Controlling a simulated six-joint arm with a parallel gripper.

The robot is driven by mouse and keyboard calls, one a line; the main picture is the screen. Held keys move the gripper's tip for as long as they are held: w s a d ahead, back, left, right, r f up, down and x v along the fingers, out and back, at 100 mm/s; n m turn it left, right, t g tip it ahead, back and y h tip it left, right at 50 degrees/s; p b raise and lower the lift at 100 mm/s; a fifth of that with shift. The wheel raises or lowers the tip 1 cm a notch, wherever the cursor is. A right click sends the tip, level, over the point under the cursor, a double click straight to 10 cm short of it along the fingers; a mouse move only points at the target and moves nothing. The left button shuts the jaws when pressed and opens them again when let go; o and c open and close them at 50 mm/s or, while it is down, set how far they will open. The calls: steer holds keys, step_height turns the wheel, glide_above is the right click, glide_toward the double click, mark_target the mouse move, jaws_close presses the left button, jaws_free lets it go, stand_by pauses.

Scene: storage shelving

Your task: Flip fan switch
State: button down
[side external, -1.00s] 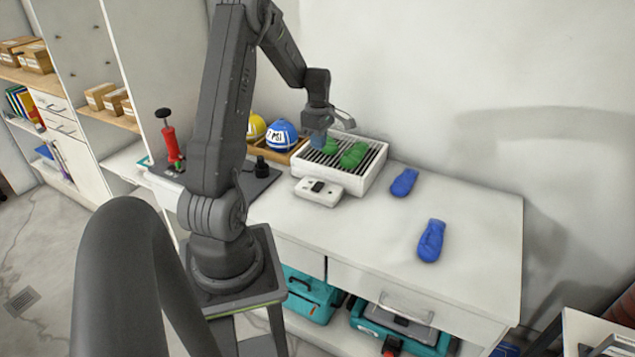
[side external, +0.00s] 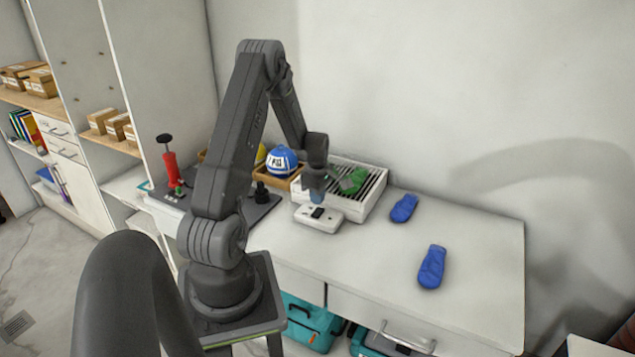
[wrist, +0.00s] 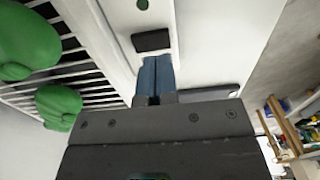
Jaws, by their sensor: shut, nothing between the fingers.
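The fan switch is a black rocker (side external: 317,212) on a white control box (side external: 303,217) at the front of a slatted white unit (side external: 361,207). In the wrist view the black rocker (wrist: 151,41) lies just beyond my fingertips, on the white panel. My gripper (side external: 317,198) is shut and empty, with its blue fingers pointing down over the box, right by the rocker. In the wrist view the two fingers (wrist: 156,62) are together. I cannot tell whether they touch the rocker. Green mittens (side external: 353,180) lie on the slats, partly hidden by my arm in the side view.
Two blue mittens (side external: 403,208) (side external: 432,267) lie on the white worktop to the right. A blue cap (side external: 281,161) sits in a wooden tray behind. A red pump (side external: 170,168) stands at the left. The worktop's right side is mostly clear.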

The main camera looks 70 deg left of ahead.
mark_target(320, 211)
step_height(320, 211, down, 4)
steer(key=shift+r, duration=0.2)
steer(key=shift+w+a+r, duration=0.35)
steer(key=shift+w+a, duration=0.2)
steer(key=shift+r, duration=0.15)
step_height(320, 211, up, 14)
steer(key=w+a, duration=0.1)
steer(key=shift+w+a, duration=0.2)
steer(key=shift+f, duration=0.2)
